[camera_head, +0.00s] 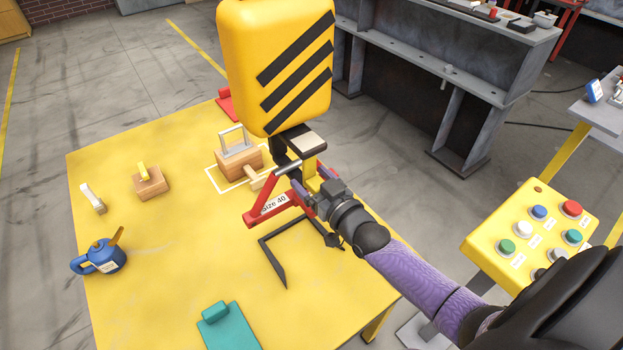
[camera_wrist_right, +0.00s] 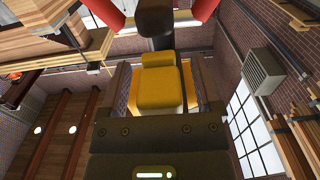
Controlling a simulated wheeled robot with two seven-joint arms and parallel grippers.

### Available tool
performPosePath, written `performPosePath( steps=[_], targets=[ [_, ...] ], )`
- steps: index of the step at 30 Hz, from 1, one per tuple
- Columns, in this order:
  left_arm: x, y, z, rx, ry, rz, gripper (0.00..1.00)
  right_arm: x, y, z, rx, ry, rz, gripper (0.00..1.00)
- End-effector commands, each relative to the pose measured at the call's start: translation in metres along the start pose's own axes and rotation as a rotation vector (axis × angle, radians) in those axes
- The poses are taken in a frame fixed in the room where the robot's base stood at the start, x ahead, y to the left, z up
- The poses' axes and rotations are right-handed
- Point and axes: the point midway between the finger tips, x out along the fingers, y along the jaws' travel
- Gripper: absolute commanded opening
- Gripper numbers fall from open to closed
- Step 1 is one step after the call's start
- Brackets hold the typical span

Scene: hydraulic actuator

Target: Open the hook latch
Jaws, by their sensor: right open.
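The yellow hoist block (camera_head: 280,65) with black stripes hangs over the table, its dark hook (camera_head: 285,148) below it. A yellow piece that looks like the hook latch (camera_head: 326,172) shows beside the hook. My right gripper (camera_head: 314,195) is at the hook's lower right, beside the latch. In the right wrist view, the yellow latch (camera_wrist_right: 162,85) lies between my two open fingers, with slim gaps at both sides. Whether a finger touches it I cannot tell. The dark hook part (camera_wrist_right: 155,20) rises beyond it. My left gripper is not in view.
A red frame marked "Size 40" (camera_head: 272,206) is close below the hook. The yellow table (camera_head: 180,265) holds wooden blocks (camera_head: 150,183), a blue oil can (camera_head: 100,257) and a teal piece (camera_head: 230,325). A yellow button panel (camera_head: 515,215) stands at the right.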

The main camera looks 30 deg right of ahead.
Motion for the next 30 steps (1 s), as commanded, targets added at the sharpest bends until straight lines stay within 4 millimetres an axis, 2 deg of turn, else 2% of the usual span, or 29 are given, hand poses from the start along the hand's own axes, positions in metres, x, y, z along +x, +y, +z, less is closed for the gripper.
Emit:
performPosePath(
  steps=[9, 21, 30],
  targets=[
    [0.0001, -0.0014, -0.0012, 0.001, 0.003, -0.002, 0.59, 0.0036, -0.0002, 0.0001, 0.000, -0.001, 0.000, 0.82],
    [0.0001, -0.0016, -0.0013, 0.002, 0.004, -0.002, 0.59, 0.0034, -0.0002, 0.0001, 0.000, -0.001, 0.000, 0.00],
    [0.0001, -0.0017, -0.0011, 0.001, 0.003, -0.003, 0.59, 0.0033, -0.0002, 0.0002, 0.000, -0.002, 0.000, 0.00]
  ],
)
